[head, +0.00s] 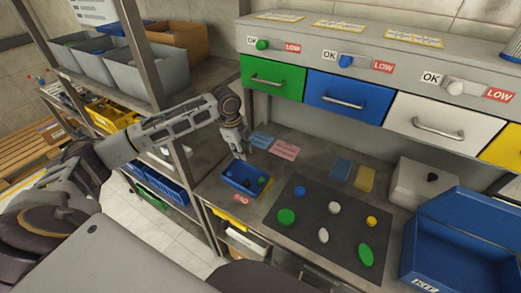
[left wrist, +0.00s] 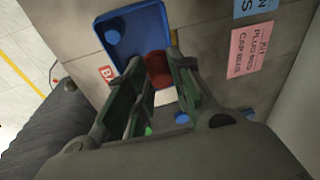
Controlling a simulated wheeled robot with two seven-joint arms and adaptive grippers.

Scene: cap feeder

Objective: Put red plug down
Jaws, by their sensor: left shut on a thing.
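My left gripper (head: 244,156) is above the small blue tray (head: 232,183) on the bench, at the left of the dark mat. In the left wrist view, my left gripper (left wrist: 166,75) is shut on the red plug (left wrist: 157,66), which sits between the fingertips. The blue tray (left wrist: 155,18) lies beneath it. Whether the plug touches the tray floor I cannot tell. I cannot make out the red plug in the head view. A blue piece (left wrist: 112,37) lies in a tray corner. A green piece (head: 262,181) is in the tray too. My right gripper is not in view.
A dark mat (head: 305,240) with several coloured pieces lies right of the tray. An open blue box (head: 455,250) stands at the right. Coloured drawers (head: 350,92) line the back. A metal rack post (head: 195,190) rises at the left. Pink and blue cards (head: 285,149) lie behind the tray.

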